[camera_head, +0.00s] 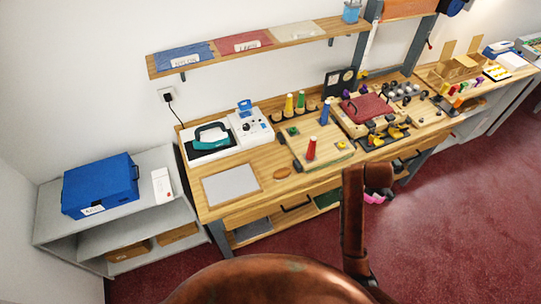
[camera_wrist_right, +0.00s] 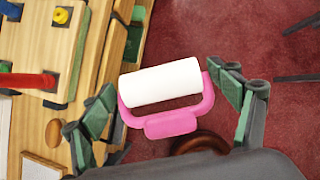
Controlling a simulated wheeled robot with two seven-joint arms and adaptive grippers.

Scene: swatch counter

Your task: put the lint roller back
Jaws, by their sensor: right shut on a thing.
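The lint roller has a white roll and a pink handle frame. In the right wrist view the lint roller (camera_wrist_right: 162,84) sits between the green-padded fingers of my right gripper (camera_wrist_right: 168,100), which is shut on it. It is held over the red floor, beside the front edge of the wooden counter. In the head view only a pink bit of the lint roller (camera_head: 375,198) shows; my brown arm hides the rest and the right gripper. My left gripper is in neither view.
The wooden counter (camera_head: 262,185) holds a grey mat (camera_head: 231,185), a white machine (camera_head: 250,128), colored cones and a red-topped press (camera_head: 368,107). A shelf (camera_head: 270,40) hangs above. A blue case (camera_head: 100,185) stands on the grey unit at left.

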